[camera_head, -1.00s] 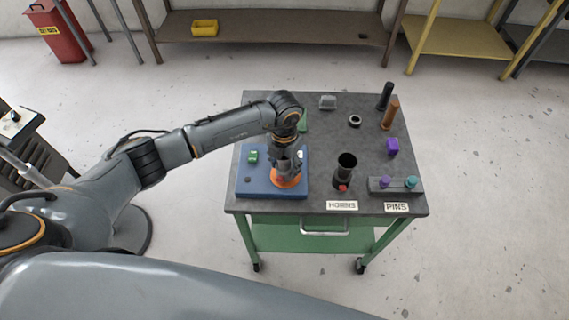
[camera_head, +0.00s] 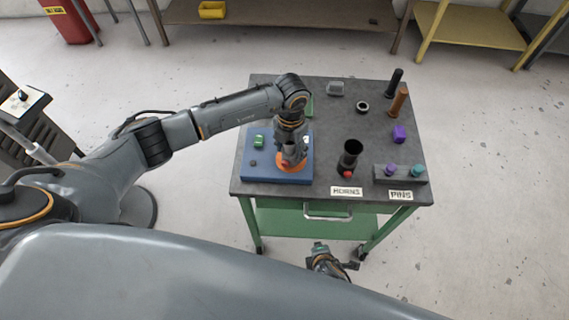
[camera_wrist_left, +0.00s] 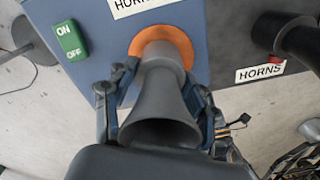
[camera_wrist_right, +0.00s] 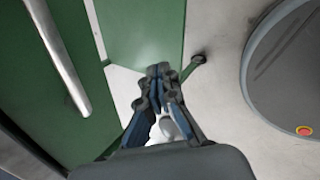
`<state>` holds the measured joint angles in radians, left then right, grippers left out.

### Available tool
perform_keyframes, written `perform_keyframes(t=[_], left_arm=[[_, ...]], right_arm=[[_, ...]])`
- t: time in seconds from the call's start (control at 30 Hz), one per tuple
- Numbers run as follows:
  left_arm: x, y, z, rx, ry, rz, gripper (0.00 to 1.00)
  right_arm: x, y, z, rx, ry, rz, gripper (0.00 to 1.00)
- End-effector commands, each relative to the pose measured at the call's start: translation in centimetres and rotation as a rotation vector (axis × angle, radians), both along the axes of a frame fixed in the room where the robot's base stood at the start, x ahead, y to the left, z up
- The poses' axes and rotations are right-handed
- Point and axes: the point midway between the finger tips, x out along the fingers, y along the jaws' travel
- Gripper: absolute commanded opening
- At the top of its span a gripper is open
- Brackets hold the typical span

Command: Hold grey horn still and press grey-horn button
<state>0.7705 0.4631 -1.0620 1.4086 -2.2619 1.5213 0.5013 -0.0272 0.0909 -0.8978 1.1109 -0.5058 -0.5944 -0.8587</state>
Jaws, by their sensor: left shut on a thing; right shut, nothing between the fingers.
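The grey horn (camera_wrist_left: 158,100) stands on an orange ring (camera_wrist_left: 180,47) on the blue box (camera_head: 258,170). My left gripper (camera_wrist_left: 158,92) is shut on the horn, one finger on each side; the head view shows it (camera_head: 292,150) coming down from above. A green ON/OFF switch (camera_wrist_left: 70,40) sits on the blue box beside the ring. I cannot make out the grey-horn button for sure. My right gripper (camera_wrist_right: 160,72) is shut and empty, low in front of the cart; part of it shows in the head view (camera_head: 345,268).
A black horn (camera_head: 350,153) with a red button (camera_head: 348,174) stands right of the blue box by the HORNS label (camera_head: 346,191). A pin block (camera_head: 402,174) is at the right front. The green cart drawer's handle (camera_wrist_right: 62,60) is close to my right gripper.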

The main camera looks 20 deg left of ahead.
Motion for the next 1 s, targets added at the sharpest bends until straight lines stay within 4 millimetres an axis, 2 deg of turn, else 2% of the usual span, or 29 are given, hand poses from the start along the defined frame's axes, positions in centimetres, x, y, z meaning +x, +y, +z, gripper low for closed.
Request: perform_keyframes(t=[0.03, 0.1, 0.23, 0.4, 0.5, 0.6, 0.7, 1.0], left_arm=[[0.0, 0.0, 0.0, 0.000, -0.001, 0.000, 0.18], [0.0, 0.0, 0.0, 0.001, -0.001, 0.000, 0.18], [0.0, 0.0, 0.0, 0.001, -0.001, 0.000, 0.18], [0.0, 0.0, 0.0, 0.001, 0.000, 0.000, 0.18], [0.0, 0.0, 0.0, 0.001, 0.000, 0.000, 0.18], [0.0, 0.0, 0.0, 0.001, 0.000, 0.000, 0.18], [0.0, 0.1, 0.0, 0.001, 0.000, 0.000, 0.18], [0.0, 0.1, -0.1, 0.001, 0.000, 0.000, 0.18]], right_arm=[[1.0, 1.8, 1.8, -0.038, -0.062, 0.100, 0.00], [1.9, 4.2, 4.2, -0.101, -0.153, 0.240, 0.00], [2.8, 8.5, 9.0, -0.230, -0.331, 0.483, 0.00], [2.4, 13.1, 14.9, -0.395, -0.561, 0.737, 0.00], [1.7, 14.9, 17.6, -0.472, -0.668, 0.836, 0.00], [1.0, 16.1, 19.4, -0.529, -0.745, 0.901, 0.00], [0.6, 16.7, 20.4, -0.562, -0.787, 0.935, 0.00], [0.4, 16.9, 20.8, -0.575, -0.804, 0.947, 0.00]])
